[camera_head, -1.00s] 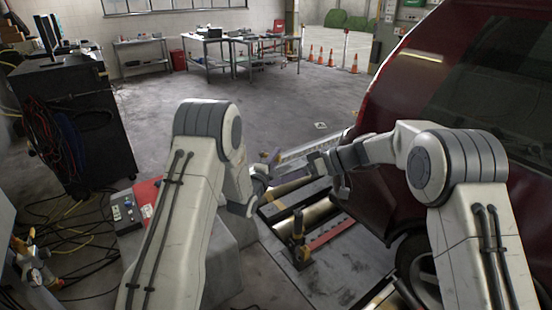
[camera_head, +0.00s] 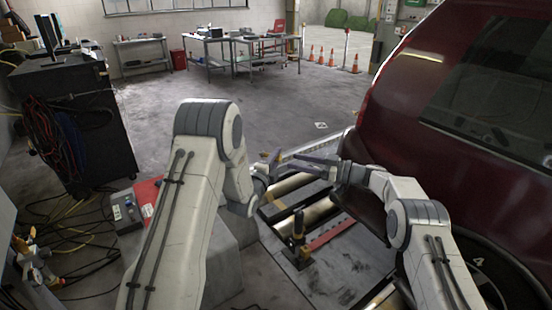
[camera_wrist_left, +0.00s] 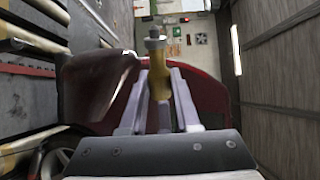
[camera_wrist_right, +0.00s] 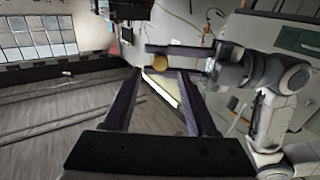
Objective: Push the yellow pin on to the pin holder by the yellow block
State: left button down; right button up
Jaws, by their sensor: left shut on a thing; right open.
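My left gripper (camera_head: 272,163) is shut on the yellow pin (camera_wrist_left: 160,75), which has a grey metal tip and sticks out beyond the fingers in the left wrist view. The round yellow end of the pin also shows in the right wrist view (camera_wrist_right: 159,63), between and beyond my right fingers. My right gripper (camera_head: 300,162) is open, its fingers (camera_wrist_right: 160,85) pointing at the left gripper. It appears apart from the pin. I cannot make out a separate pin holder.
The dyno rollers (camera_head: 316,212) lie in the floor beside the dark red car (camera_head: 405,150). A grey box with a control panel (camera_head: 127,212) stands left of my left arm. Cables lie on the floor at left.

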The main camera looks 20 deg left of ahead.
aim_at(281, 158)
jog(key=a, duration=0.4)
jog(key=shift+w+a+f, duration=0.1)
jog(key=shift+w+a, duration=0.1)
jog(key=shift+a, duration=0.5)
dwell(0.3)
grip_shut()
pick_arm(q)
jog(key=c, duration=0.6)
grip_release()
jog(key=shift+o, duration=0.2)
jog(key=shift+s, duration=0.15)
